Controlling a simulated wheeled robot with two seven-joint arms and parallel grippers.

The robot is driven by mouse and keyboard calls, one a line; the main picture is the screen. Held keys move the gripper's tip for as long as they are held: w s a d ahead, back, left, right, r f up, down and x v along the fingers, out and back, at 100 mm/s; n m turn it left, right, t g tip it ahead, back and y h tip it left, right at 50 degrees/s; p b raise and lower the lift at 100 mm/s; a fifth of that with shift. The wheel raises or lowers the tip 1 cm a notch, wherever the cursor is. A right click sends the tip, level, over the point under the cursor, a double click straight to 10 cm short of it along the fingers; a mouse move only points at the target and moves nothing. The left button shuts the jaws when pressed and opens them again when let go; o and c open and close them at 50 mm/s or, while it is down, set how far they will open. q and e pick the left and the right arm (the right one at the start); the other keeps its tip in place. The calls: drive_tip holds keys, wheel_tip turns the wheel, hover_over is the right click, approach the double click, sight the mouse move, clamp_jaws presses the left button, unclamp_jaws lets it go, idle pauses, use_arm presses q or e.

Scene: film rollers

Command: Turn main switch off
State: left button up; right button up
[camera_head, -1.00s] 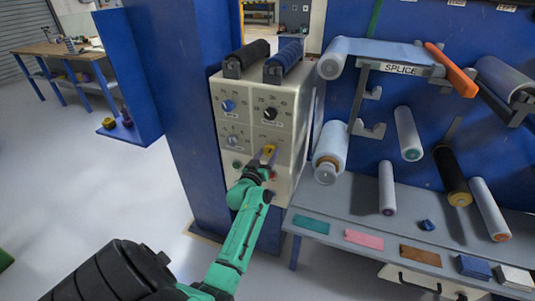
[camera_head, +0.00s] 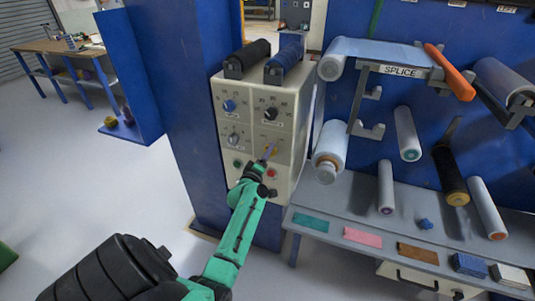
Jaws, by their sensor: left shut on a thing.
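The cream control box (camera_head: 294,128) stands in the middle, fixed by the blue column. My right gripper is not in view.
Above the knob are a blue knob (camera_head: 229,105) and a black knob (camera_head: 271,113), with a grey knob (camera_head: 233,139) to the left. A green button (camera_head: 238,163) and a red button (camera_head: 271,172) sit below. A grey bench (camera_head: 345,205) with film rollers stands to the right.

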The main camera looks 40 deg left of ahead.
use_arm(q)
drive_tip(key=shift+n, duration=0.6)
drive_tip(key=o, duration=1.4)
drive_tip(key=b+v, duration=0.1)
drive_tip(key=v, duration=1.3)
drive_tip(key=shift+s+d, duration=0.1)
drive_tip(key=shift+s, duration=0.25)
drive_tip(key=shift+f, duration=0.15)
